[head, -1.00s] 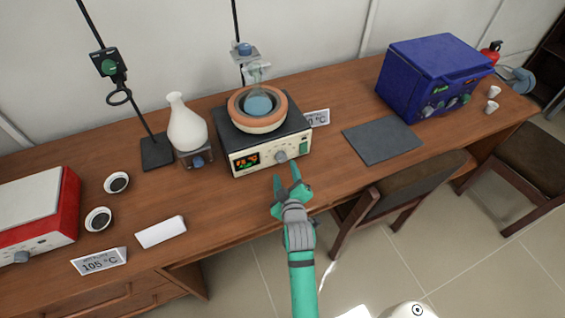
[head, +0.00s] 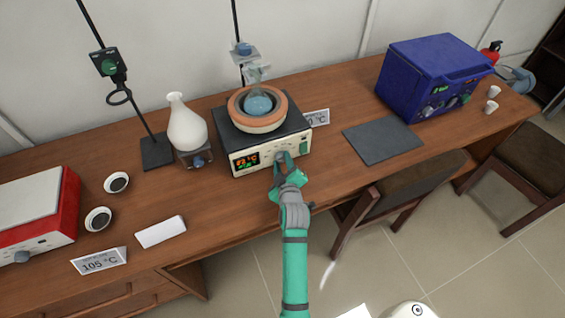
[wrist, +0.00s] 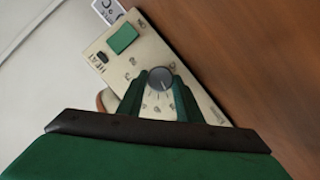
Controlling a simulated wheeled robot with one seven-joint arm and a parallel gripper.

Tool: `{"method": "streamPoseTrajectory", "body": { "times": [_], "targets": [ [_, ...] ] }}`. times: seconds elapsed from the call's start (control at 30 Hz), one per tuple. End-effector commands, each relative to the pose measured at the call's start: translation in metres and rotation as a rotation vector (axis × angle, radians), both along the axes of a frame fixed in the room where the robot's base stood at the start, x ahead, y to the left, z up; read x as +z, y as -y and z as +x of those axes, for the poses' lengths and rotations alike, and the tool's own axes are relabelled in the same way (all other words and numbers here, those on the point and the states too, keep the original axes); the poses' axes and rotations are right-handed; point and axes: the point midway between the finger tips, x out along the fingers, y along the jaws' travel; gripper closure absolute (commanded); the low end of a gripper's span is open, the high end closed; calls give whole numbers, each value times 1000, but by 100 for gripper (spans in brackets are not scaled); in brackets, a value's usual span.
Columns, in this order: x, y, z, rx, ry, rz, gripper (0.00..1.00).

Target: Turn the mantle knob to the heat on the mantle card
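The heating mantle (head: 240,166) stands on the bench, with a lit display (head: 246,160) on its cream front; the digits are too small to read surely. A round flask (head: 258,103) sits in its bowl. My gripper (head: 283,158) is at the mantle's front. In the wrist view, the grey mantle knob (wrist: 160,79) lies between my two green fingers (wrist: 160,88), which flank it closely and look shut on it. The knob's white mark points up and right in that view. The mantle card (head: 318,117) is partly hidden behind the mantle; only "0 °C" shows.
A white vase-like flask (head: 186,125) on a small stand is left of the mantle. A dark mat (head: 382,141) and a blue furnace (head: 430,72) are to the right. A red-sided device (head: 68,205) and a "105 °C" card (head: 99,261) are at left. A chair (head: 400,195) stands at the bench front.

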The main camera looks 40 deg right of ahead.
Motion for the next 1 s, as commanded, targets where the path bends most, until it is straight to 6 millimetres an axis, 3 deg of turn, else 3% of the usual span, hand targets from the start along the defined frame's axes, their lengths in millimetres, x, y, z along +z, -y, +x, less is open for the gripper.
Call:
{"method": "streamPoseTrajectory", "body": {
  "times": [0.47, 1.0],
  "targets": [
    [2, 1, 0, -1, 19, 70, 90],
    [4, 7, -2, -3, 126, 514, 90]
  ]
}}
